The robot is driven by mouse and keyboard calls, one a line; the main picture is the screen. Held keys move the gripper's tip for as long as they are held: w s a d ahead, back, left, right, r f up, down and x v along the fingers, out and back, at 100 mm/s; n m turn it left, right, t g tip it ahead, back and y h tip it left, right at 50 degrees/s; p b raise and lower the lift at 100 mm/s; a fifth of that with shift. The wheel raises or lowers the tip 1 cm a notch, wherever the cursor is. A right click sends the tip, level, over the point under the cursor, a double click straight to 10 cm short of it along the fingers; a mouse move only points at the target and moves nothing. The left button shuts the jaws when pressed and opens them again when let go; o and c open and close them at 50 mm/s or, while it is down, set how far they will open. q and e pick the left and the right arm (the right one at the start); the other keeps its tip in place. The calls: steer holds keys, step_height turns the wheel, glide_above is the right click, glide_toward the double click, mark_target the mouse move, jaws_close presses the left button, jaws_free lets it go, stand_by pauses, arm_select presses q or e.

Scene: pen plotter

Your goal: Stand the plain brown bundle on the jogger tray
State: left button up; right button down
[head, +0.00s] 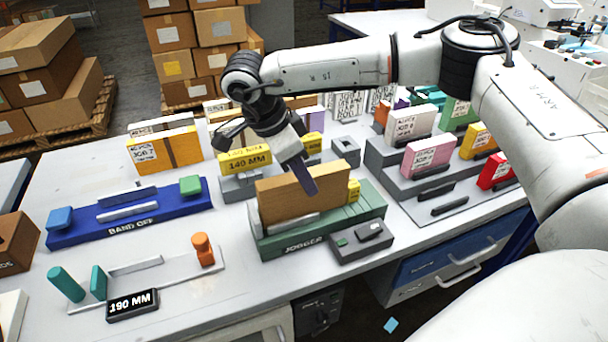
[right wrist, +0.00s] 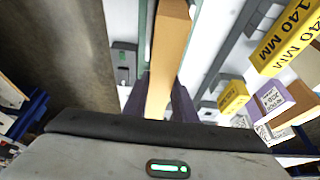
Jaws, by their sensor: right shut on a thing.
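The plain brown bundle (head: 290,196) is upright, long side level, over the green jogger tray (head: 290,244), its lower edge behind a light strip at the tray's front. I cannot tell whether its underside touches the tray floor. My right gripper (head: 303,178) is shut on the bundle from above, near its right half, with one dark purple finger showing on the near face. In the right wrist view the bundle (right wrist: 172,60) runs away between both fingers of the gripper (right wrist: 163,104). My left gripper is not in view.
A yellow block (head: 353,190) sits at the tray's right end, and a grey control box (head: 361,242) stands at its front right. The blue band-off tray (head: 70,232) lies left, the 190 MM gauge (head: 132,304) front left. A stepped grey rack (head: 400,185) with coloured bundles stands right.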

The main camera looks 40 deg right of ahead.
steer(key=c, duration=1.5)
jaws_free()
steer(key=shift+f, duration=0.1)
steer(key=shift+o, duration=0.2)
steer(key=shift+r, duration=0.2)
steer(key=b+v, duration=0.1)
steer(key=v, duration=1.1)
steer(key=shift+a+f, duration=0.1)
